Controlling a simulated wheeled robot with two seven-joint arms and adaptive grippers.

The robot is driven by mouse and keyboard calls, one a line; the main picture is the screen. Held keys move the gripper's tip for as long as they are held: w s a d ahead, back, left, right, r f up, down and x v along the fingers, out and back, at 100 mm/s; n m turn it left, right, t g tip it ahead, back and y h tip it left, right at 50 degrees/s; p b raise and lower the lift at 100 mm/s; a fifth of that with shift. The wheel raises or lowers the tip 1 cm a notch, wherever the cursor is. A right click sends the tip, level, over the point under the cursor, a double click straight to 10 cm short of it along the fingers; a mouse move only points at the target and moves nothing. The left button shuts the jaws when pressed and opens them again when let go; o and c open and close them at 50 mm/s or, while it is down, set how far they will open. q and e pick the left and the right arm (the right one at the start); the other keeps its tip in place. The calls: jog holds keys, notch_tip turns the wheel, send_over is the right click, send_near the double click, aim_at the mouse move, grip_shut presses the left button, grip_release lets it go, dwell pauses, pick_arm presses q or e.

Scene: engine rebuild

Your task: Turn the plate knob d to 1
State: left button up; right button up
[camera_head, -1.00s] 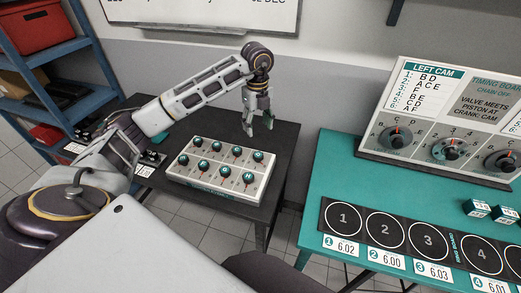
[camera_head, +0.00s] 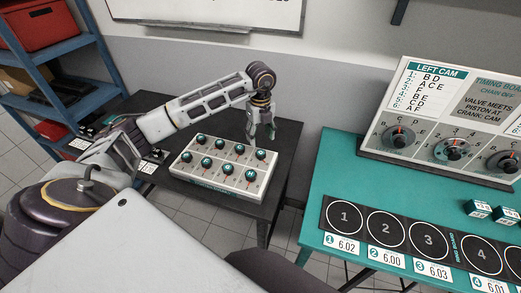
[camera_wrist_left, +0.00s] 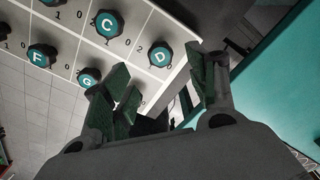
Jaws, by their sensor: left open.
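The plate (camera_head: 213,183) is a pale panel with two rows of dark, teal-capped knobs on a dark table. Knob D (camera_head: 260,155) is at the right end of its far row. In the left wrist view, knob D (camera_wrist_left: 160,54) shows a white letter, with knob C (camera_wrist_left: 109,23) beside it. I cannot tell knob D's setting. My left gripper (camera_head: 262,138) is open and empty just beyond knob D. In the wrist view its fingers (camera_wrist_left: 167,78) are spread to either side below knob D, apart from it. My right gripper is not in view.
A teal table (camera_head: 322,188) stands to the right with a timing board (camera_head: 438,118) and numbered circles. A blue shelf (camera_head: 75,52) is at the left.

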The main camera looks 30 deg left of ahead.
aim_at(260, 152)
pick_arm(q)
jog(key=shift+f+p, duration=0.55)
jog(key=shift+f, duration=3.5)
jog(key=shift+c, duration=0.2)
jog(key=c, duration=1)
